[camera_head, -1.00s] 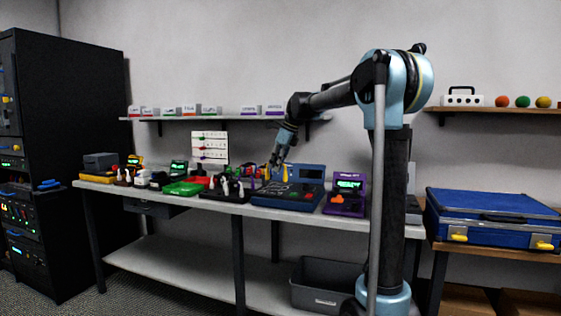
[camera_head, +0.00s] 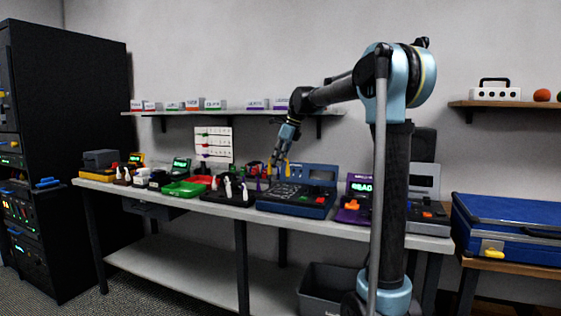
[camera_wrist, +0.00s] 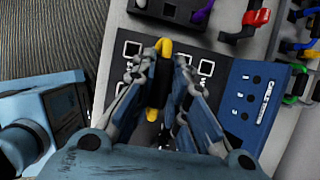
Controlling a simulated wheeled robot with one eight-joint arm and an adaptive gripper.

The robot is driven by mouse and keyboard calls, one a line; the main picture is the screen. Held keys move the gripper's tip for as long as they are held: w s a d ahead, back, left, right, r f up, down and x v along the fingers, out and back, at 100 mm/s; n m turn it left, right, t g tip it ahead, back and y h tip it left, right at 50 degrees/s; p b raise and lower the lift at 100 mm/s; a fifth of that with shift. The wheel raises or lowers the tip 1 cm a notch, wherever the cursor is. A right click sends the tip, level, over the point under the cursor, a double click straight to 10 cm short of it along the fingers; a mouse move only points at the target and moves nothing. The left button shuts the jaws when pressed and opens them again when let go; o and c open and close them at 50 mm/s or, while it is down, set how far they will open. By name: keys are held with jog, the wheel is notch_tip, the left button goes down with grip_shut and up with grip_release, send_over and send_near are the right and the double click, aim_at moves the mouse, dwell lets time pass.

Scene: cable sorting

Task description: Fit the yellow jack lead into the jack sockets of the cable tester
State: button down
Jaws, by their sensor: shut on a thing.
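The yellow jack lead (camera_wrist: 164,47) is held between the two fingers of my gripper (camera_wrist: 160,68) in the wrist view. One end shows beyond the fingertips, another yellow part (camera_wrist: 152,114) shows lower between the fingers, and its middle is partly hidden. In the head view, my gripper (camera_head: 279,162) is above the blue cable tester (camera_head: 318,208), with small yellow ends hanging below it. In the wrist view, the tester's dark face has white-framed square sockets (camera_wrist: 132,48) around the fingers, beside a blue panel (camera_wrist: 241,112). I cannot tell whether the lead touches a socket.
A purple device (camera_head: 357,204) stands right of the tester on the bench. A dark stand with pale pegs (camera_head: 228,188) and a green tray (camera_head: 184,187) are to the left. A shelf (camera_head: 240,112) with labelled boxes hangs above. A blue case (camera_head: 510,215) is at far right.

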jog(key=shift+w+d, duration=0.15)
jog(key=shift+d, duration=0.25)
jog(key=shift+f, duration=2.75)
jog(key=shift+r, duration=0.1)
jog(key=shift+d+f, duration=0.1)
jog(key=shift+f, duration=0.8)
dwell(0.7)
jog(key=c, duration=1.5)
grip_release()
